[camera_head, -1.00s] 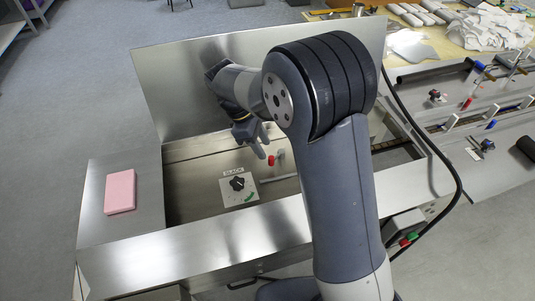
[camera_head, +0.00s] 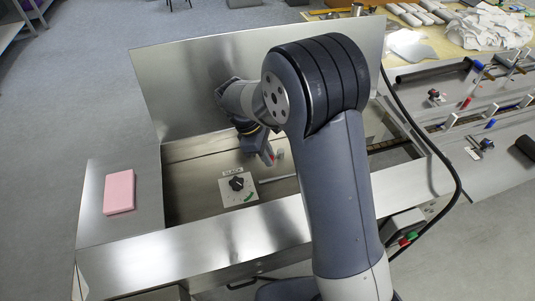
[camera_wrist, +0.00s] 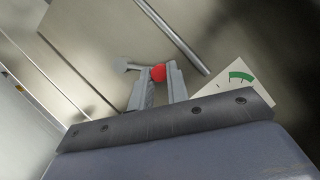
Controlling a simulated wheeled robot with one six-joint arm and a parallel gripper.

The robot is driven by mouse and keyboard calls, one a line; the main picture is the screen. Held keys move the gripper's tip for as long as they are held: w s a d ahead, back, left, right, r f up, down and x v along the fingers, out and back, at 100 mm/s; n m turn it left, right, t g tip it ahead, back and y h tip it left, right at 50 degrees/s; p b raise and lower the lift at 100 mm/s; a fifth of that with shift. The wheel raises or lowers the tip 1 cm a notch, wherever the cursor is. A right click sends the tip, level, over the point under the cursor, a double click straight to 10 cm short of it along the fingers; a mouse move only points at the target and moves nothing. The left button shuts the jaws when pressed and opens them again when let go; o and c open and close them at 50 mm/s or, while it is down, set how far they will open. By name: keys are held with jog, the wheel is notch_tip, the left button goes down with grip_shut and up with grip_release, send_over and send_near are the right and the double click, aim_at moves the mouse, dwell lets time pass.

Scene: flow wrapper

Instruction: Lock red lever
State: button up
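The red lever has a round red knob (camera_wrist: 158,73) and a grey arm running left from it in the wrist view. In the head view the red knob (camera_head: 280,154) shows just right of my gripper's fingers, on the machine's recessed metal panel. My gripper (camera_wrist: 160,76) points down at the panel, its two grey fingers on either side of the knob at their tips. The knob about fills the gap between the fingertips, but I cannot tell whether they press on it. In the head view my gripper (camera_head: 269,157) is small and partly dark.
A black rotary knob on a white plate (camera_head: 238,187) with a green mark sits left of and below my gripper. A metal rod (camera_wrist: 172,35) runs close by the lever. A pink block (camera_head: 119,191) lies on the left metal ledge. A tall steel sheet (camera_head: 190,85) stands behind.

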grip_shut()
jog(key=shift+w+a+r+m+p, duration=0.15)
jog(key=shift+m+p, duration=0.25)
jog(key=shift+p, duration=0.25)
jog(key=shift+w+a+f+m+g, duration=0.15)
jog(key=shift+a+f+m+g, duration=0.05)
jog(key=shift+m+g, duration=0.25)
jog(key=o, duration=0.6)
grip_release()
